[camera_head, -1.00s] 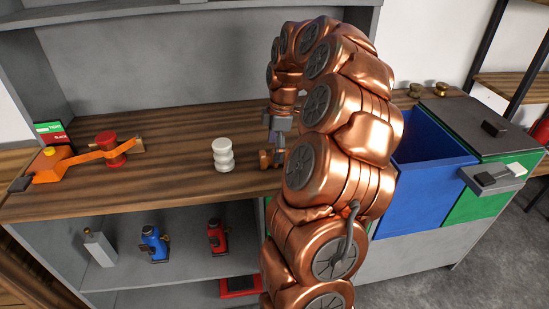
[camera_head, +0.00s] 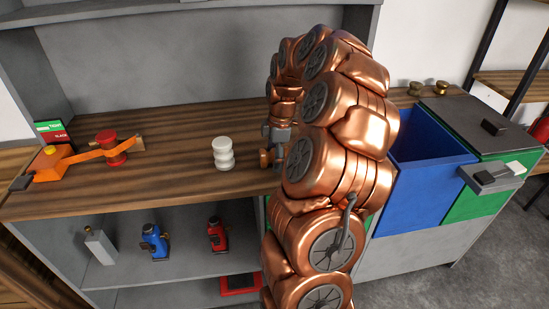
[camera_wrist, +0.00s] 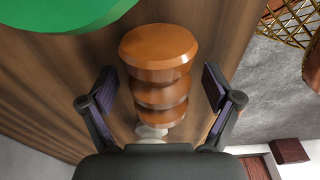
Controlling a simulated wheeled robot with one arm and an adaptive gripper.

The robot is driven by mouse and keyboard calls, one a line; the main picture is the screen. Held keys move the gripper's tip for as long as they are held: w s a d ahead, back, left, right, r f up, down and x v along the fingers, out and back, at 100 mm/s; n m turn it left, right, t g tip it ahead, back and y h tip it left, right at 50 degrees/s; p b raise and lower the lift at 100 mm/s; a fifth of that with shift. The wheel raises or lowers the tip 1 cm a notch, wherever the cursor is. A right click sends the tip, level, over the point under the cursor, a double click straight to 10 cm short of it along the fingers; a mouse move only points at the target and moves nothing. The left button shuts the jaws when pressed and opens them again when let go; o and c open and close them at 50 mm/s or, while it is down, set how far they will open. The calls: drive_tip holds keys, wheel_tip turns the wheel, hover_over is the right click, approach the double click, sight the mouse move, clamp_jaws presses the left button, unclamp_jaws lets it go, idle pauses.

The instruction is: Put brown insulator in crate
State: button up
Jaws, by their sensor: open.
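The brown insulator stands on the wooden worktop. In the wrist view the brown insulator (camera_wrist: 160,65) is a ribbed, stacked shape between the two fingers. In the head view only a small part of it (camera_head: 265,158) shows beside my arm. My gripper (camera_wrist: 158,88) is open, with one finger on each side of the insulator and visible gaps between. In the head view my gripper (camera_head: 275,150) is mostly hidden by my arm. A blue open-topped bin (camera_head: 430,170), the one crate-like container I see, is at the right; its inside looks empty.
A white insulator (camera_head: 223,154) stands left of the brown one. An orange lever device (camera_head: 90,155) is at the worktop's left. A green box with a dark lid (camera_head: 480,130) adjoins the blue bin. Small brass pieces (camera_head: 441,87) lie behind the bin.

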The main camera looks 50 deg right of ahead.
drive_tip(key=shift+c, duration=0.3)
clamp_jaws()
idle(0.7)
